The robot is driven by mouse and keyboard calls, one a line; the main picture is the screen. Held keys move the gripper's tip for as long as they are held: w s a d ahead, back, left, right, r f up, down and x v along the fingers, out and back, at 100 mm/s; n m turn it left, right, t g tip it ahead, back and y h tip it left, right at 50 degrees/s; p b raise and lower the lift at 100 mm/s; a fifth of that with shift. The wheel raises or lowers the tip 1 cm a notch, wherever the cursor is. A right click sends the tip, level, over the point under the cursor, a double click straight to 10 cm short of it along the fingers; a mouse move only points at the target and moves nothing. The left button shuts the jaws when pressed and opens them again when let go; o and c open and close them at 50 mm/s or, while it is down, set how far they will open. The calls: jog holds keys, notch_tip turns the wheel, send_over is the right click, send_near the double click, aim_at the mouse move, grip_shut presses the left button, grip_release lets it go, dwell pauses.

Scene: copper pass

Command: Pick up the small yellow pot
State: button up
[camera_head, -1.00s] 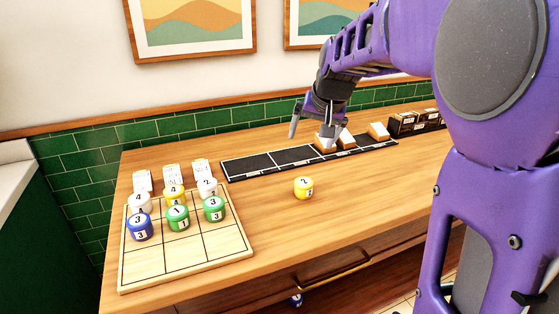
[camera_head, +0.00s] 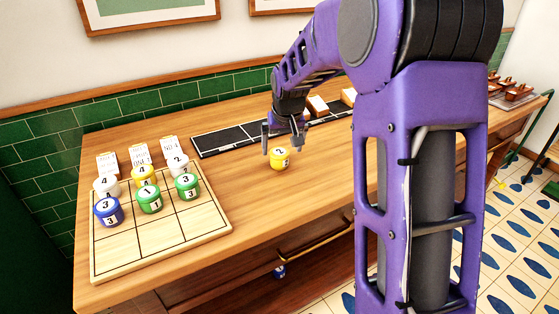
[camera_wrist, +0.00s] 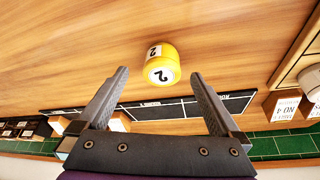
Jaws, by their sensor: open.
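A small yellow pot (camera_head: 279,158) with a white label and the number 2 stands upright and alone on the wooden counter (camera_head: 270,205), right of the grid board. In the wrist view the yellow pot (camera_wrist: 161,68) lies just beyond the fingertips, roughly between the lines of the two fingers. My gripper (camera_head: 283,141) is open and empty, close behind and above the pot. Its two fingers show spread apart in the wrist view (camera_wrist: 159,76). Another yellow pot (camera_head: 143,174), marked 4, stands on the board.
A wooden grid board (camera_head: 195,233) holds several blue, green, white and yellow numbered pots. White cards (camera_head: 138,155) stand behind it. A black segmented strip (camera_head: 225,139) runs along the back, with wedge-shaped blocks (camera_head: 317,105) at right. The counter in front of the lone pot is clear.

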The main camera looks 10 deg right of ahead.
aim_at(280, 153)
jog(key=shift+b+x, duration=0.45)
jog(key=shift+x, duration=2.25)
jog(key=shift+w+a+r, duration=0.1)
jog(key=shift+w+a, duration=0.05)
jog(key=shift+w, duration=0.05)
jog(key=c, duration=1.6)
